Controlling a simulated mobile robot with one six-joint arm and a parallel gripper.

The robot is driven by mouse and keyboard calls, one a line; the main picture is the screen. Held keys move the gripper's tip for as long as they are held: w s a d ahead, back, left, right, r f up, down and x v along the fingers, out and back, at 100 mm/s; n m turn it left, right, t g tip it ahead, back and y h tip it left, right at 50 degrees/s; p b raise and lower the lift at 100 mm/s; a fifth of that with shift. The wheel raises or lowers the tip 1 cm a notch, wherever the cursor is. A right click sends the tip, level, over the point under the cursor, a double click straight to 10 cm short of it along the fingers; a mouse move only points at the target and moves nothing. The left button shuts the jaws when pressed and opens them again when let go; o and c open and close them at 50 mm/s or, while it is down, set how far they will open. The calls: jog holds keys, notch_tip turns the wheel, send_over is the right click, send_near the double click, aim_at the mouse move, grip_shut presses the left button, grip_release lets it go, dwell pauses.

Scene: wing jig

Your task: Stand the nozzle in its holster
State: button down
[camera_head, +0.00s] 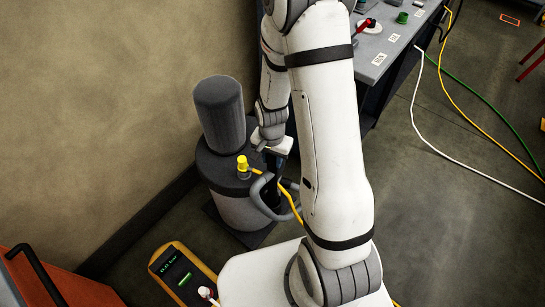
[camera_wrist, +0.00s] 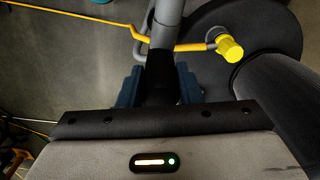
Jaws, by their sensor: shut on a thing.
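My gripper (camera_head: 277,168) points down beside the grey drum-shaped unit (camera_head: 238,212). In the wrist view its dark blue jaws (camera_wrist: 160,88) are shut on a dark piece (camera_wrist: 160,75), which I take to be the nozzle. Its lower end is hidden. A grey tube (camera_wrist: 169,22) lies in line with the dark piece; I cannot tell whether they are joined. A bent grey bar (camera_head: 262,194) stands out from the unit's side, close to the jaws. I cannot make out which part is the holster, or whether the nozzle is in it.
A yellow knob (camera_head: 242,163) sits on the unit, with a yellow hose (camera_head: 287,195) running past my gripper. A dark cylinder (camera_head: 219,112) rises behind. The wall (camera_head: 100,90) is close on the left. A workbench (camera_head: 385,50) stands at top right, with open floor beside it.

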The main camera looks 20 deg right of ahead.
aim_at(272, 174)
jog(key=shift+f+b, duration=0.35)
jog(key=shift+f, duration=0.2)
jog(key=shift+f+b, duration=2.15)
jog(key=shift+f, duration=0.1)
jog(key=shift+f+b, duration=1.85)
jog(key=shift+f, duration=0.05)
jog(key=c, duration=0.9)
grip_release()
jog(key=shift+c, duration=0.2)
jog(key=shift+r, duration=3.95)
